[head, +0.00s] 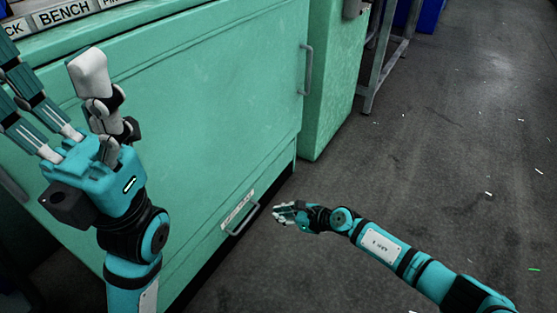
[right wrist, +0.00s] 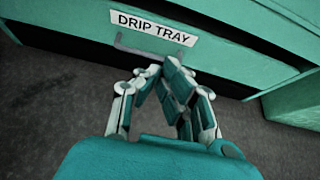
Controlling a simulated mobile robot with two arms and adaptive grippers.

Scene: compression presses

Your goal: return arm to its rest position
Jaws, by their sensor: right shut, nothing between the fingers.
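My right arm reaches in from the lower right of the head view. Its gripper (head: 280,213) is low over the floor, in front of the green cabinet, to the right of the drip tray handle (head: 243,218). In the right wrist view the gripper's fingers (right wrist: 155,70) come together with nothing held. The handle (right wrist: 150,47) shows just beyond the fingertips there, under the DRIP TRAY label (right wrist: 153,26). The head view shows a gap between gripper and handle. My left gripper (head: 55,85) is raised at the left, fingers apart and empty.
The green cabinet (head: 215,90) fills the left and middle of the head view, with a vertical handle (head: 306,70) on its front. A grey metal stand (head: 373,75) is behind it. The dark floor (head: 440,150) at the right is open, with small scattered scraps.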

